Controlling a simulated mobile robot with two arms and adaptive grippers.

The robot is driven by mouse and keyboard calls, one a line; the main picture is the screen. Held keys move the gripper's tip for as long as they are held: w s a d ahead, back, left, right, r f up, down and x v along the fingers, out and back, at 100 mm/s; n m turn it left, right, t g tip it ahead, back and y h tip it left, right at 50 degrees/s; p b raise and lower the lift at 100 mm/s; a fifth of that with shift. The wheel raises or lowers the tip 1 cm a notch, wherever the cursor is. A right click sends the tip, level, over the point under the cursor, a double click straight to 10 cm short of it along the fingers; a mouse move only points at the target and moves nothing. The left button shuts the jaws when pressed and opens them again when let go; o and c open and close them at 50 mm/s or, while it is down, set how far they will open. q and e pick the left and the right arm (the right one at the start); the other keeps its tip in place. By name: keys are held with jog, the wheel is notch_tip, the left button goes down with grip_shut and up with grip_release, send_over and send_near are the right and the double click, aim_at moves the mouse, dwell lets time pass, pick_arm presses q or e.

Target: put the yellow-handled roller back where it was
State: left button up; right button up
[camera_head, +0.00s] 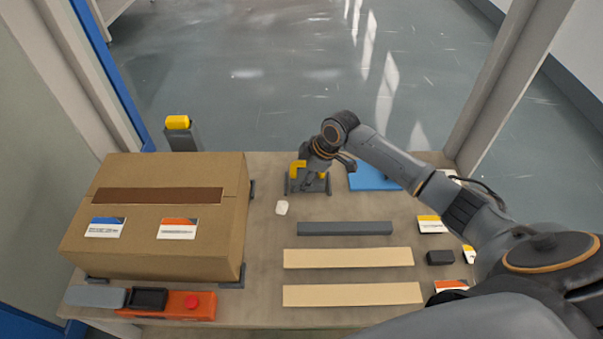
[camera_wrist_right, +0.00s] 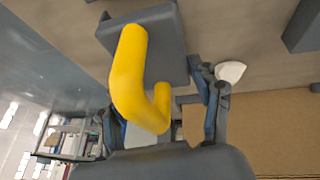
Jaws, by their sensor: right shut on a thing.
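The roller's yellow handle (camera_head: 297,167) shows at the far middle of the table, partly hidden by my right gripper (camera_head: 315,172). In the right wrist view the bent yellow handle (camera_wrist_right: 128,75) runs from a dark grey block (camera_wrist_right: 165,35) down between the fingers of my right gripper (camera_wrist_right: 160,125), which is shut on it. In the head view a dark grey base (camera_head: 294,188) lies under the handle. I cannot tell whether the roller rests on it or is slightly lifted. The roller's barrel is not clearly visible. My left gripper is not in view.
A large cardboard box (camera_head: 160,255) fills the table's left side. A small white lump (camera_head: 282,208) lies between box and roller. A blue sheet (camera_head: 368,178) is right of the roller. A dark strip (camera_head: 345,228) and two pale strips (camera_head: 348,258) lie nearer.

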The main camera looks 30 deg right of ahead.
jog(key=shift+s+f, duration=0.15)
jog(key=shift+f, duration=0.3)
jog(key=shift+c, duration=0.4)
jog(key=o, duration=0.9)
jog(key=shift+f, duration=0.1)
jog(key=o, duration=0.3)
jog(key=shift+f, duration=0.1)
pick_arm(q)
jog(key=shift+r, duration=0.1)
pick_arm(e)
jog(key=shift+r, duration=0.45)
pick_arm(q)
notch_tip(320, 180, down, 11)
jog(key=p, duration=0.3)
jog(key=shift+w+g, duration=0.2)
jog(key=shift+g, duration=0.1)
pick_arm(e)
jog(key=v, duration=1.2)
jog(key=shift+r, duration=0.4)
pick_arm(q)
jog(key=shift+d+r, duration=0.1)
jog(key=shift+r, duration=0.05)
